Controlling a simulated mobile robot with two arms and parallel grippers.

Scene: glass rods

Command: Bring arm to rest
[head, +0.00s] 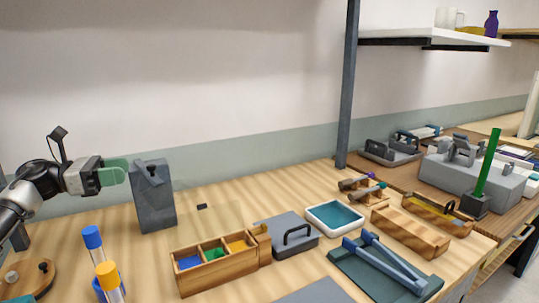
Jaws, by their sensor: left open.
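My left arm comes in from the left edge. Its gripper (119,171), with green fingers, is open and held in the air above the table's left side, pointing right. Nothing shows between its fingers. A dark grey block-like stand (154,197) is just right of the fingertips; I cannot tell whether they are apart in depth. My right gripper is not in view.
Below stand a blue-capped tube (93,243) and an orange-capped tube (108,280). A wooden box (217,275) has blue, green and yellow compartments. A grey handled lid (287,233), white-rimmed tray (335,217) and blue rack (385,268) lie rightward. A dark post (348,85) rises behind.

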